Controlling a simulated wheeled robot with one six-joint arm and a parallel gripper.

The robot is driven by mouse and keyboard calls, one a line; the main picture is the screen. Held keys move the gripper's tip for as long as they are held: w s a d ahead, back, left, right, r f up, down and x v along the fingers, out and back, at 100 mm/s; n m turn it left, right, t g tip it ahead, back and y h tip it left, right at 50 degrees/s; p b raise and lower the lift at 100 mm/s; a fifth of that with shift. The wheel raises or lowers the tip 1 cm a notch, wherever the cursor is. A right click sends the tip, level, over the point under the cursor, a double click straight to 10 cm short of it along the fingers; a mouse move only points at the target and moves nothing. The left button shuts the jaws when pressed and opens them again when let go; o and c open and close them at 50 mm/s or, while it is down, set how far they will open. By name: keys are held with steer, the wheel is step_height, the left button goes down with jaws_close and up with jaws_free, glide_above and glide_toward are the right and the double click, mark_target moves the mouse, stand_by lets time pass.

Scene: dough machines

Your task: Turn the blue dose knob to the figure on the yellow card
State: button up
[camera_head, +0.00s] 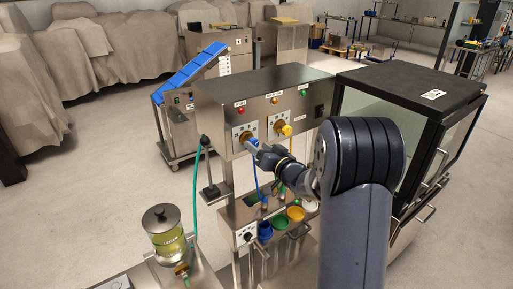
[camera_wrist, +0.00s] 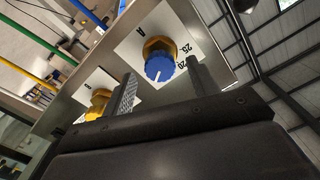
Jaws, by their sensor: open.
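The blue dose knob (camera_wrist: 160,68) sits on a brass collar on a white dial plate. A white line on its face runs toward the lower edge in the wrist view. The letter A and figures, seemingly 20 and 25, show tilted on the plate; other figures are hidden or cut off. My gripper (camera_wrist: 163,86) is open, one finger each side of the knob as seen in the wrist view; I cannot tell whether either touches it. In the head view my gripper (camera_head: 258,149) is at the left dial of the steel machine (camera_head: 225,103). I cannot make out a yellow card.
A yellow knob (camera_head: 286,130) is right of my gripper; it also shows in the wrist view (camera_wrist: 98,103). Blue, green and yellow hoses run nearby. Colored bowls (camera_head: 278,222) stand below. A black-topped cabinet (camera_head: 410,88) stands right and a clear canister (camera_head: 165,230) lower left.

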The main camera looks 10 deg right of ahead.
steer(key=b+v, duration=0.2)
steer(key=v, duration=0.6)
steer(key=shift+s, duration=0.4)
steer(key=shift+w+d, duration=0.1)
steer(key=shift+d, duration=0.05)
steer(key=p+x, duration=0.3)
steer(key=x, duration=0.7)
steer(key=shift+w, duration=0.3)
steer(key=shift+n, duration=0.3)
steer(key=shift+s, duration=0.1)
